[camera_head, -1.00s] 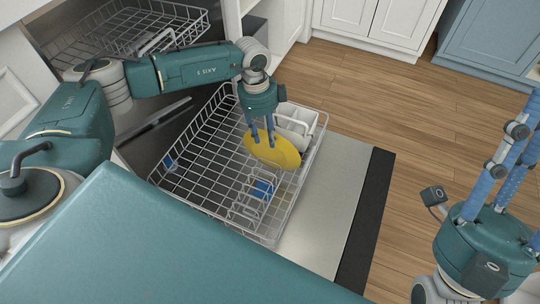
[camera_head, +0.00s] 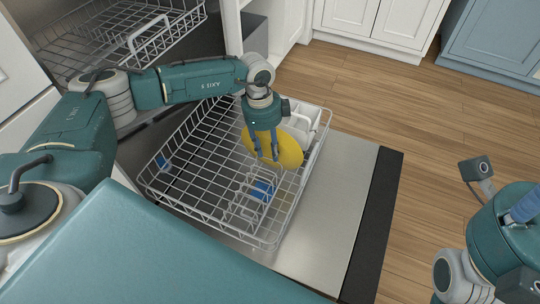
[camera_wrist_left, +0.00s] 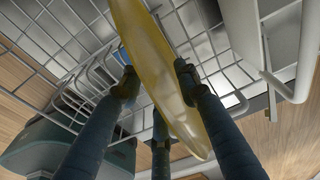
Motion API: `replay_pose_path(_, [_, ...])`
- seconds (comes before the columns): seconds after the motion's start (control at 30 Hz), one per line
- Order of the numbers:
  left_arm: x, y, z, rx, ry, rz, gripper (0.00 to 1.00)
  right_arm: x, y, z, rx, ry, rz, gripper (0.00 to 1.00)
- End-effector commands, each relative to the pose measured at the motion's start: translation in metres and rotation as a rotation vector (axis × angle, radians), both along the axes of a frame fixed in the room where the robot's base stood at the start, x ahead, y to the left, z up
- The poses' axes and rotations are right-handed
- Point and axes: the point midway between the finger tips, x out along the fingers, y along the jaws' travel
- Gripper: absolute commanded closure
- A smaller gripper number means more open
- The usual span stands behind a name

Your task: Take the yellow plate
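The yellow plate (camera_head: 288,150) stands tilted on edge in the right part of the lower dishwasher rack (camera_head: 205,212). My left gripper (camera_head: 266,155) points down over it, with two blue fingers in front of its face in the head view. In the left wrist view, the yellow plate (camera_wrist_left: 150,55) runs between the spread fingers of the left gripper (camera_wrist_left: 155,85). The fingers look open around it, with the right fingertip very close to it; contact is unclear. My right gripper (camera_head: 525,207) is at the right edge, mostly cut off.
White dishes (camera_head: 302,122) stand right behind the plate in the rack. A blue item (camera_head: 262,190) sits in front of it. The upper rack (camera_head: 110,38) is at the back left. The open door (camera_head: 335,205) lies to the right, with clear wooden floor (camera_head: 430,120) beyond.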

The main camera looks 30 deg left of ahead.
Motion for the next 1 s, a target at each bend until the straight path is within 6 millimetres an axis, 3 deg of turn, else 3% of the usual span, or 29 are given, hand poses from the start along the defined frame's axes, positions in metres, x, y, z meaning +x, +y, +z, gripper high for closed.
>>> replay_pose_path(0.27, [0.000,-0.001,-0.001,0.000,0.000,0.000,0.67,0.000,0.000,0.002,-0.001,-0.006,-0.001,0.65])
replay_pose_path(0.43, [0.000,0.000,-0.001,0.000,0.000,0.000,0.99,0.000,0.000,0.002,-0.001,-0.006,-0.001,0.65])
replay_pose_path(1.0, [0.000,-0.001,0.009,-0.001,0.002,0.000,1.00,-0.001,0.000,0.007,0.001,-0.011,0.001,0.65])
